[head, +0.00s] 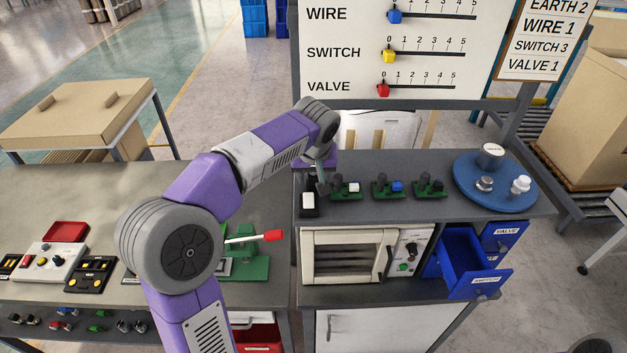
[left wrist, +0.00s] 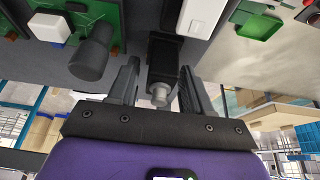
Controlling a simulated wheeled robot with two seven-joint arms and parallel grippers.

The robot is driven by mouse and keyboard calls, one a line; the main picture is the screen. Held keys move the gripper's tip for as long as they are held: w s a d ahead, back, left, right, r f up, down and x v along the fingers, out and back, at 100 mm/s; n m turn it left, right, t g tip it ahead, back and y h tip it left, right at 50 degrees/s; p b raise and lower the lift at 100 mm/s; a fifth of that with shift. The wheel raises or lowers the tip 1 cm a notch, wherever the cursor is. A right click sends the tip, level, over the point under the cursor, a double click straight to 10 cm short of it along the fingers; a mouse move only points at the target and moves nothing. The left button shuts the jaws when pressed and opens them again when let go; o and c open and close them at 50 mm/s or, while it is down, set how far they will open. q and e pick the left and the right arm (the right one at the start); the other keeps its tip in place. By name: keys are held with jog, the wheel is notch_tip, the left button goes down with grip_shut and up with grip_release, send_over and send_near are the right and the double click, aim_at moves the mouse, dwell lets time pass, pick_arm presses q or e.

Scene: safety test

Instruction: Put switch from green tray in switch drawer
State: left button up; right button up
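A black switch with a white rocker (head: 308,201) stands at the left end of the grey workbench top. In the left wrist view its black body and white rocker (left wrist: 201,17) show, with a metal stub pointing towards my gripper. My left gripper (head: 319,172) is just behind it, partly hidden by its own arm. In the left wrist view the left gripper (left wrist: 159,72) is open, its fingers either side of the stub with gaps. The switch drawer (head: 468,270) is pulled open, blue. The green tray (left wrist: 258,26) shows in the left wrist view. My right gripper is out of view.
Several green circuit boards (head: 388,187) stand right of the switch, and a blue round turntable (head: 495,198) holds parts farther right. A small oven (head: 345,257) is below. The valve drawer (head: 503,238) is above the switch drawer. A red-handled lever (head: 270,236) stands on the left table.

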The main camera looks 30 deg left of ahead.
pick_arm(q)
jog(key=shift+r, duration=0.15)
grip_shut()
